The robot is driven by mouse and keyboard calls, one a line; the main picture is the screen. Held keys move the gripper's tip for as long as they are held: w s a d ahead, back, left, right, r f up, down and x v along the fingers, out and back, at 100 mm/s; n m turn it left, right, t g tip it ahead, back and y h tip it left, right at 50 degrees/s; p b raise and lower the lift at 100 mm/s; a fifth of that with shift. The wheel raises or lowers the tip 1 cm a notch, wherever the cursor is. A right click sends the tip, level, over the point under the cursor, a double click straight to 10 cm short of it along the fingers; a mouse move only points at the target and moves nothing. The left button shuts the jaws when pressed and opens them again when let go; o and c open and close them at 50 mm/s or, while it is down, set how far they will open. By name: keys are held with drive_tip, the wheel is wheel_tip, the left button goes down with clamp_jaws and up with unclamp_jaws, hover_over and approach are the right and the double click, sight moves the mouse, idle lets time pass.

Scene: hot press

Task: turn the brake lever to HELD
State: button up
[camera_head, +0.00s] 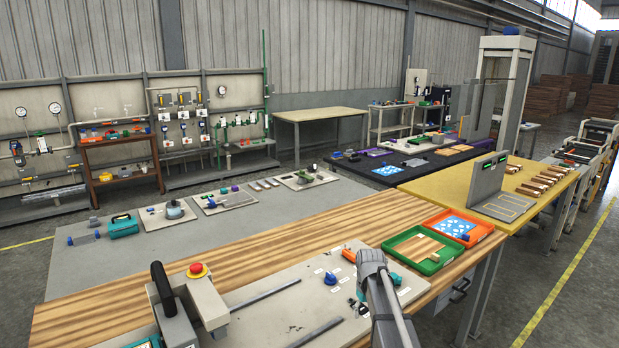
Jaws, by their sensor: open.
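A pale panel board (275,273) lies on the wooden bench top, with small labels and fittings. A blue knob (330,279) stands on it with white labels beside it. I cannot tell which fitting is the brake lever, and no HELD marking is readable. A thick black handle (161,287) stands upright on a grey machine at the left. My arm rises from the bottom edge over the right part of the board. My gripper (360,302) seems to be the small dark part beside the arm, low over the board; it is open, with nothing visibly held. The arm hides some of the board.
A red emergency button (197,270) sits on the grey machine at left. A green tray (422,250) and an orange tray (459,227) stand to the right of the board. An orange block (349,256) lies near the arm. Bare wood (250,250) runs behind the board.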

drive_tip(key=s+f+m+b, duration=0.1)
drive_tip(key=s+f+b, duration=0.1)
drive_tip(key=s, duration=0.9)
drive_tip(key=s+f+m+b, duration=0.2)
drive_tip(key=s, duration=0.9)
drive_tip(key=shift+f+m, duration=0.3)
drive_tip(key=shift+f, duration=0.05)
